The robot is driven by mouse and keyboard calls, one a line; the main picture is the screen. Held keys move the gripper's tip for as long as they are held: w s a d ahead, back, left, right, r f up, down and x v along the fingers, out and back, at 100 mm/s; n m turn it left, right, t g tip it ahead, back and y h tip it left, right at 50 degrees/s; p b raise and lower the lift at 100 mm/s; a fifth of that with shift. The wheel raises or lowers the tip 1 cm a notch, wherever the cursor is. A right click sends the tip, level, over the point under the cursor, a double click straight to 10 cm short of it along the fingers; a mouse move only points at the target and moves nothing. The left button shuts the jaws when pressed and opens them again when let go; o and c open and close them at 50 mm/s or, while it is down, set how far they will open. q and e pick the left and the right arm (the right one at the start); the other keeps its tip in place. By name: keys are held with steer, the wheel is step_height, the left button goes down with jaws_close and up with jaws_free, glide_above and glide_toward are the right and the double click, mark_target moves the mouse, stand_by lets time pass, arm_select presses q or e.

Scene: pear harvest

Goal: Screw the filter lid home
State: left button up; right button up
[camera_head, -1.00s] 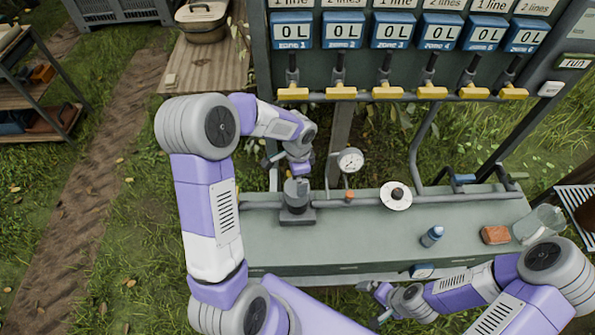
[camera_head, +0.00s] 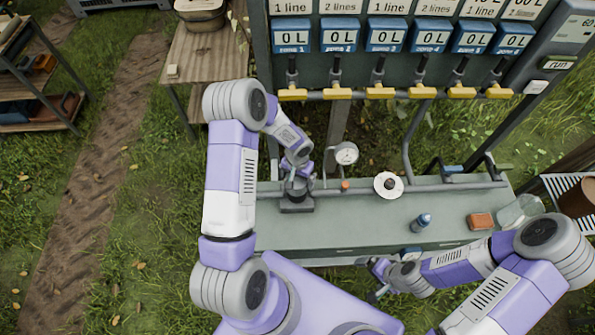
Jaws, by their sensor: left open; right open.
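The dark grey filter housing (camera_head: 297,203) stands upright on the green bench, in line with the grey pipe. My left gripper (camera_head: 297,180) is open and points down at the top of the housing, where the lid sits. Its fingers and wrist hide most of the lid, so I cannot tell whether they touch it or how far it is screwed on. My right gripper (camera_head: 374,280) is open and empty, low in front of the bench's front edge.
On the bench (camera_head: 350,228) are a white disc with a dark knob (camera_head: 388,185), a blue bottle (camera_head: 421,222), an orange-brown block (camera_head: 481,221) and a clear container (camera_head: 518,211). Yellow valve handles (camera_head: 380,92) line the panel above.

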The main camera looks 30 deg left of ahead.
arm_select(q)
steer(key=shift+f, duration=1.05)
steer(key=c, duration=0.8)
steer(key=m, duration=0.7)
steer(key=shift+r+p, duration=0.1)
steer(key=shift+p, duration=0.2)
steer(key=o, duration=0.6)
steer(key=shift+m, duration=0.6)
steer(key=shift+o, duration=1)
steer(key=shift+a, duration=0.1)
